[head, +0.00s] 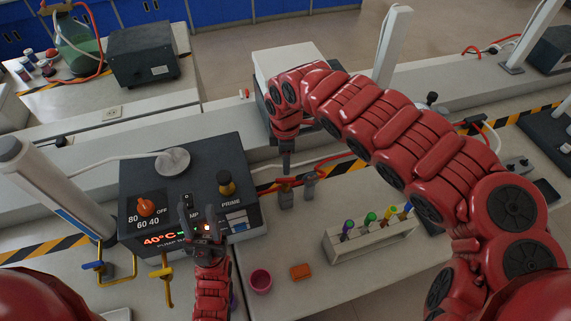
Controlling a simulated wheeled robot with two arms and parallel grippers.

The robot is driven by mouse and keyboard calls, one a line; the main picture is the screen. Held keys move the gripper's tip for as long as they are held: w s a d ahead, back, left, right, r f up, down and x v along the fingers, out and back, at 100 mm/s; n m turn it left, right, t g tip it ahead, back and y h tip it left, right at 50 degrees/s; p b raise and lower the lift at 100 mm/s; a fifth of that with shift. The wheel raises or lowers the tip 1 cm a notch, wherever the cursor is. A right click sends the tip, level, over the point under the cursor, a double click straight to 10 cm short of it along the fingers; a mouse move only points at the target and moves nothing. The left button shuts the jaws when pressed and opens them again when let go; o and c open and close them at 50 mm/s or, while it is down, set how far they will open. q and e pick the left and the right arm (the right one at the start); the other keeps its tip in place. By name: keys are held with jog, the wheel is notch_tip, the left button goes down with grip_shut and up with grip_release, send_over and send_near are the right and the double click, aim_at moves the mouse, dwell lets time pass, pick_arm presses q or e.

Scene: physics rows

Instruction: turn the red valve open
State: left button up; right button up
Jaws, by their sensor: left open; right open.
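My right gripper (298,190) reaches down over the bench from the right arm, its two grey fingers open and apart. A small red piece (297,181) shows between these fingers, in line with a red hose; I cannot tell whether it is the red valve's handle or the hose. The rest of the valve is hidden or too small to make out. My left gripper (198,220) is open, fingers pointing up, in front of the dark pump box (238,165). It covers part of the panel's lettering. A blue-handled valve (91,266) and a yellow-handled valve (161,272) stand at the left.
A white post (50,185) rises at the left. A raised ledge runs behind the pump box. Bench between cup and rack is fairly clear.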

notch_tip(320, 180, up, 9)
jog(key=p, duration=0.7)
jog(key=shift+r, duration=0.15)
jog(key=shift+w, duration=0.1)
